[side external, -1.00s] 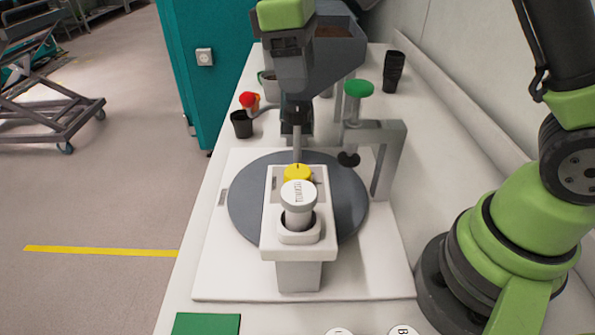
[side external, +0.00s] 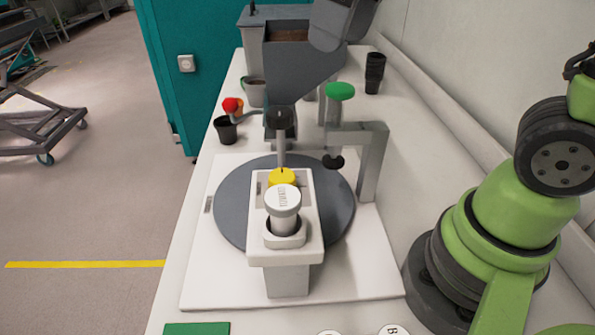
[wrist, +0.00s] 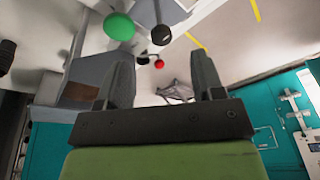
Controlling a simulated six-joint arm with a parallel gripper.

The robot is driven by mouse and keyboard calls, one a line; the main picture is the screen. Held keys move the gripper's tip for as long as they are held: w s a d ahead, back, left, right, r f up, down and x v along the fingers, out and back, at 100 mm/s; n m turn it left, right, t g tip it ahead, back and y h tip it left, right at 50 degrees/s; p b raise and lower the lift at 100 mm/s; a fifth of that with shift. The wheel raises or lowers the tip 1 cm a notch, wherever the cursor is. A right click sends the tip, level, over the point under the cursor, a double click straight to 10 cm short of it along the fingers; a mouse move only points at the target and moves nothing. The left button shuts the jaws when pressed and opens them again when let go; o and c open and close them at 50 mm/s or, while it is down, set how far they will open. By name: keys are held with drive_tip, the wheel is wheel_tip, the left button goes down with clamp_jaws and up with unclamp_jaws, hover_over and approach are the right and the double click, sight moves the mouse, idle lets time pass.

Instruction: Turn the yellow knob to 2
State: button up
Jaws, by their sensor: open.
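The yellow knob (side external: 282,176) sits on the white control housing (side external: 284,248), just behind a white lettered knob (side external: 283,200) that partly covers it. The setting it points to is too small to read. My gripper (wrist: 161,72) is open and empty in the wrist view, with its two dark fingers well apart. The yellow knob is not visible in the wrist view, and nothing lies between the fingers at close range. In the side view my gripper's fingers cannot be made out.
A grey round plate (side external: 232,205) surrounds the housing. A green knob (side external: 340,91) on a post and a grey bracket (side external: 371,165) stand behind right. A grey hopper (side external: 290,62), a red knob (side external: 232,105) and black pots (side external: 226,130) are further back.

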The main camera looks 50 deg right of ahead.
drive_tip(key=s+m+t+y, duration=0.1)
drive_tip(key=s+m+t, duration=0.3)
drive_tip(key=s, duration=0.5)
drive_tip(key=shift+d+f+m, duration=0.15)
drive_tip(key=shift+d+m, duration=0.05)
drive_tip(key=shift+m, duration=0.4)
drive_tip(key=shift+o, duration=0.5)
drive_tip(key=shift+s+f+t, duration=0.15)
drive_tip(key=shift+s+t, duration=0.05)
drive_tip(key=shift+t, duration=0.1)
drive_tip(key=n+g+h, duration=0.2)
drive_tip(key=n+g, duration=0.6)
drive_tip(key=n, duration=1.1)
approach(281, 175)
drive_tip(key=shift+f, duration=0.25)
drive_tip(key=f, duration=0.9)
drive_tip(key=shift+s, duration=0.3)
drive_tip(key=shift+c, duration=0.3)
